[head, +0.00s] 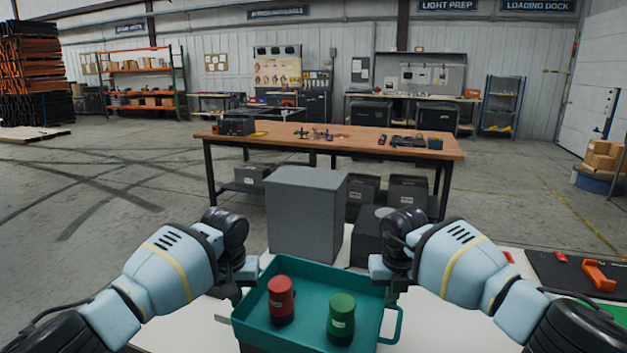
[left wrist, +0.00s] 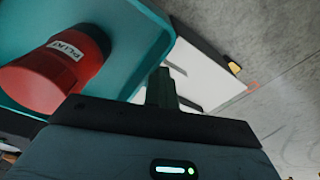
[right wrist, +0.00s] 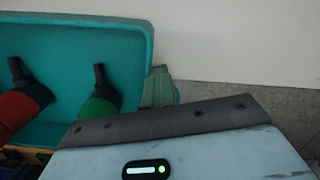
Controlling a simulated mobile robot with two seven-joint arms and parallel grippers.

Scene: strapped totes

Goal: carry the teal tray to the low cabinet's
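The teal tray (head: 305,342) is in front of me at the bottom middle of the head view, over a white surface. A red canister (head: 281,302) and a green canister (head: 341,320) stand in it. A loop handle (head: 398,328) shows on its right side. My left gripper (head: 240,282) is at the tray's left rim, and my right gripper (head: 388,280) is at its right rim near the far corner. The wrist views show a finger beside the rim on each side. Whether the fingers are closed on the tray is hidden. No low cabinet can be identified surely.
A grey box (head: 306,215) stands just beyond the tray. A wooden-topped workbench (head: 345,143) stands further back with boxes beneath. A black mat with an orange tool (head: 598,276) is at the right. Open concrete floor lies to the left.

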